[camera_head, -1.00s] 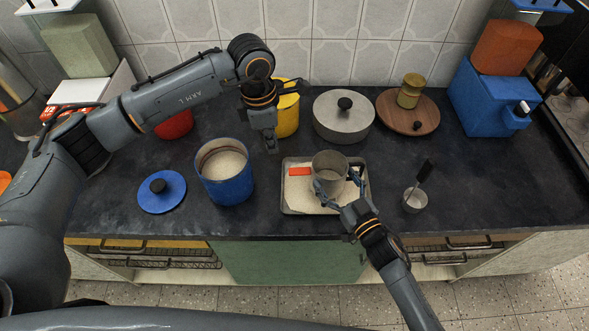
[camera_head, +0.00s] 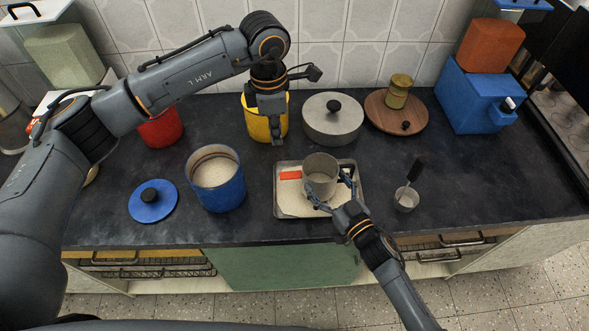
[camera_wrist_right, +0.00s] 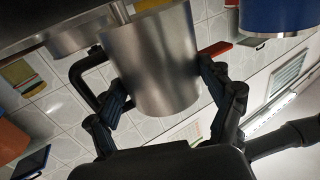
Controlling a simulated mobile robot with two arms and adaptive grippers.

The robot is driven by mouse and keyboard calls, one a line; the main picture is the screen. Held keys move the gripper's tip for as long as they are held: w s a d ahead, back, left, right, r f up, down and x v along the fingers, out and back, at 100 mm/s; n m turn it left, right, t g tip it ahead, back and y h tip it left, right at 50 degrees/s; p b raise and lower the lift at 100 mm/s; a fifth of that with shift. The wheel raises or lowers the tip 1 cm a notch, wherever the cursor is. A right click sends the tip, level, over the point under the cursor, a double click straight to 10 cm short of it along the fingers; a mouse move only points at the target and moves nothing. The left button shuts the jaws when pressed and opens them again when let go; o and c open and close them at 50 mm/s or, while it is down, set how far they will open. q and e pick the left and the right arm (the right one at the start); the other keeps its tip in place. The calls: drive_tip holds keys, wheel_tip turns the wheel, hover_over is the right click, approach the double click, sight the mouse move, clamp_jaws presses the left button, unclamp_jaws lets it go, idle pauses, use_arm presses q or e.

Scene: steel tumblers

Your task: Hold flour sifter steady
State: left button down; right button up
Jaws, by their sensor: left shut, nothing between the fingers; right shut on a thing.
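The flour sifter (camera_head: 320,176) is a steel cup with a black handle and an orange-red piece (camera_head: 291,175) at its left side. It stands upright over a shallow metal tray (camera_head: 353,208) with pale flour in it. My right gripper (camera_head: 330,198) is shut around the sifter's body from the front. In the right wrist view its fingers press on both sides of the steel wall (camera_wrist_right: 152,62), and the black handle shows at left. My left gripper (camera_head: 278,141) is shut and empty, pointing down behind the tray, in front of the yellow canister (camera_head: 254,118).
A blue canister of flour (camera_head: 217,190) stands left of the tray, with its blue lid (camera_head: 153,201) beside it. A lidded grey pot (camera_head: 333,122) is behind. The counter's right front is clear.

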sight(285, 175)
use_arm(q)
drive_tip(key=shift+w+d+r, duration=0.1)
drive_tip(key=shift+d+r, duration=0.5)
drive_tip(key=shift+d, duration=0.25)
drive_tip(key=shift+a+f, duration=0.1)
wheel_tip(285, 175, down, 14)
drive_tip(key=shift+r, duration=0.1)
